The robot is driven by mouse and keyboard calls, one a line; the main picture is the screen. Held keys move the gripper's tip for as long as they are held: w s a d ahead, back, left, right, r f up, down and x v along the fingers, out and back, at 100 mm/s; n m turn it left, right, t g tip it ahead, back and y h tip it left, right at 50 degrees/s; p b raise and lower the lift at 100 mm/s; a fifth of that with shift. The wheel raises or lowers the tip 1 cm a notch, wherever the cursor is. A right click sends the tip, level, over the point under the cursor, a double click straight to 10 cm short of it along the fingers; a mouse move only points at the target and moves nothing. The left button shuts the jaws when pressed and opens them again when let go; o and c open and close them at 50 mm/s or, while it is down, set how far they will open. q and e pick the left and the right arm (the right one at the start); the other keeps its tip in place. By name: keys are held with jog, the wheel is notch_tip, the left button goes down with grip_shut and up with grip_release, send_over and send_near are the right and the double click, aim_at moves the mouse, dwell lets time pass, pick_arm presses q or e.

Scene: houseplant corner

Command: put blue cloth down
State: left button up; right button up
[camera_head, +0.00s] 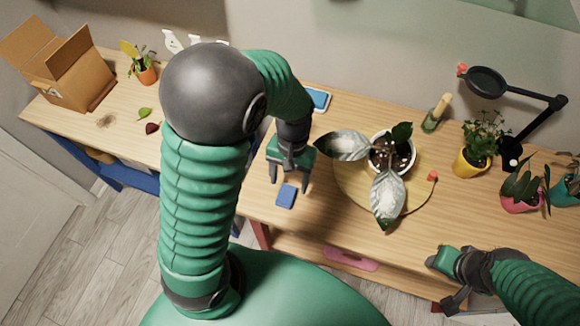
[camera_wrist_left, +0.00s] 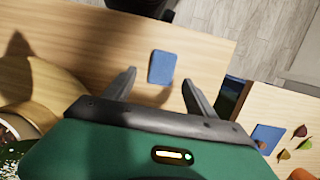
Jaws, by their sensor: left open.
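The blue cloth (camera_head: 286,195) is a small folded rectangle lying flat on the wooden table near its front edge. In the left wrist view the cloth (camera_wrist_left: 162,67) lies beyond and between my fingertips, apart from them. My left gripper (camera_head: 289,183) is open and empty just above and behind the cloth in the head view; it also shows in the left wrist view (camera_wrist_left: 160,80). My right gripper (camera_head: 440,282) is at the front right, by the table's front edge; its jaw opening cannot be made out.
A white pot (camera_head: 378,160) with a large-leaved plant stands on a round yellow mat (camera_head: 416,206) right of the cloth. A blue-and-white flat item (camera_head: 318,99) lies behind. Several potted plants and a black lamp (camera_head: 487,83) stand at right; a cardboard box (camera_head: 75,80) at far left.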

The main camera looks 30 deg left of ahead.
aim_at(292, 197)
pick_arm(q)
notch_tip(292, 197, up, 6)
jog(key=w, duration=0.1)
jog(key=f+t, duration=0.1)
jog(key=s+d+m+t, duration=0.1)
jog(key=t, duration=0.1)
jog(key=s+f+m+t, duration=0.1)
jog(key=shift+s+d+f+y, duration=0.1)
jog(key=shift+d+f+y, duration=0.2)
jog(key=shift+d, duration=0.05)
jog(key=shift+s+d+m+t, duration=0.1)
jog(key=shift+s+m+t, duration=0.05)
jog(key=shift+m+t, duration=0.2)
